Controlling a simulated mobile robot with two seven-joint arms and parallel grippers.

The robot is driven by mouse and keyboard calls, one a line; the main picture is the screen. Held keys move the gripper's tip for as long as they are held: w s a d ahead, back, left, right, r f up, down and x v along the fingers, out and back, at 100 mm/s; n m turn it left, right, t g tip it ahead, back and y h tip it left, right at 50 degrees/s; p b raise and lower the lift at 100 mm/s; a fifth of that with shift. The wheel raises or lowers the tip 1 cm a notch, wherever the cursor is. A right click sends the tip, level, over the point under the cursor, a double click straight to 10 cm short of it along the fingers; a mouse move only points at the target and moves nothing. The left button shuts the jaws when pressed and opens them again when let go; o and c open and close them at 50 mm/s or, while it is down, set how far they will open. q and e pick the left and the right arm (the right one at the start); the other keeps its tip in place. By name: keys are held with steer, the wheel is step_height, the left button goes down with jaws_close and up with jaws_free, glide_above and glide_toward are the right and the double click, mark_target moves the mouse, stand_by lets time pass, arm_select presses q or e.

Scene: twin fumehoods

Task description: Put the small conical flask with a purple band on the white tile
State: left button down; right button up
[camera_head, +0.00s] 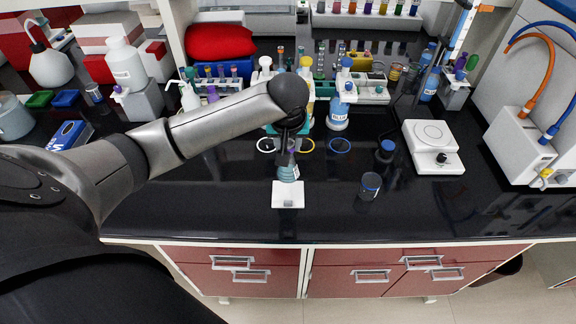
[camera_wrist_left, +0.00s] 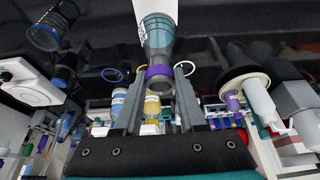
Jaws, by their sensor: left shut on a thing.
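The small conical flask (camera_head: 288,174) holds teal liquid and has a purple band on its neck. It also shows in the left wrist view (camera_wrist_left: 158,40). My left gripper (camera_head: 288,147) is shut on its neck around the purple band (camera_wrist_left: 159,71). The flask looks upright, with its wide base at the far part of the white tile (camera_head: 287,198). The tile also shows past the base in the left wrist view (camera_wrist_left: 155,8). I cannot tell whether the base touches the tile. My right gripper is not in view.
White, yellow and blue rings (camera_head: 340,146) lie behind the flask. Wash bottles (camera_head: 338,108) and racks crowd the back.

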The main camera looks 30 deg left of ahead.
mark_target(290, 174)
arm_select(q)
step_height(290, 174, down, 7)
steer(key=shift+r, duration=0.1)
steer(key=shift+f+b, duration=0.3)
steer(key=shift+c, duration=2.4)
jaws_free()
steer(key=shift+f, duration=0.15)
